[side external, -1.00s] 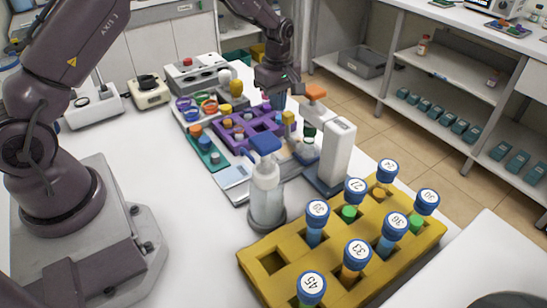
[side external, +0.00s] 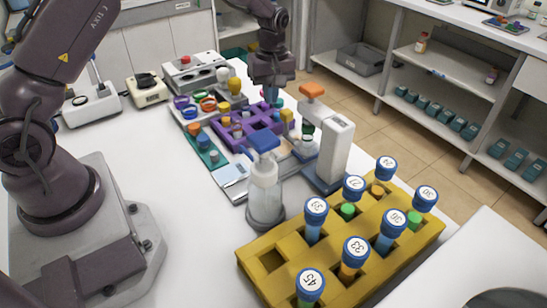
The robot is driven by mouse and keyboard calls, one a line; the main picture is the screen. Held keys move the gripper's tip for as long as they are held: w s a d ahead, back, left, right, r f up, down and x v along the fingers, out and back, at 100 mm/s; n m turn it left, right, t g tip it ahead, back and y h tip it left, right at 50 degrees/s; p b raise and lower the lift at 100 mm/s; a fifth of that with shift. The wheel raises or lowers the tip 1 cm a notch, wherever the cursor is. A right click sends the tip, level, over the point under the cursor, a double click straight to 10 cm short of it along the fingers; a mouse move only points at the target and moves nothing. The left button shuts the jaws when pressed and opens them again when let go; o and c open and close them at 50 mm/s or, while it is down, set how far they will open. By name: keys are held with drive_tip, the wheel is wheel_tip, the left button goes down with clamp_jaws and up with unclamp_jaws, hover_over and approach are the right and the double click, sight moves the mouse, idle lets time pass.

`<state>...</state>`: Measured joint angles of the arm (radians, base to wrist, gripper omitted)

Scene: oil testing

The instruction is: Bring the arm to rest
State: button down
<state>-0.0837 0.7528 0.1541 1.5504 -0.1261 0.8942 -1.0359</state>
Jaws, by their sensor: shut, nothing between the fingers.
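My gripper (side external: 271,84) is shut and empty in the side external view. It hangs pointing down above the far end of the work area, over the back right of the purple rack (side external: 250,130). Its fingertips are small in the picture and hard to make out against the items below. My arm reaches in from the upper left and comes down from the top edge.
A yellow rack (side external: 265,238) with numbered blue-capped tubes stands in front. A blue-topped bottle (side external: 264,185) and a white instrument with an orange knob (side external: 335,150) stand between it and the purple rack. A teal rack (side external: 212,160) lies left.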

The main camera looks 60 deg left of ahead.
drive_tip(key=s+d+r+m+t, duration=0.3)
drive_tip(key=s+r+m, duration=0.4)
drive_tip(key=s+r, duration=0.3)
drive_tip(key=s+d+r+m+t, duration=0.3)
drive_tip(key=s+d+r+m, duration=0.2)
drive_tip(key=s+r+m, duration=0.3)
drive_tip(key=s+r, duration=0.3)
drive_tip(key=s, duration=0.4)
drive_tip(key=shift+s+d, duration=0.2)
drive_tip(key=shift+d, duration=0.2)
drive_tip(key=shift+f, duration=0.1)
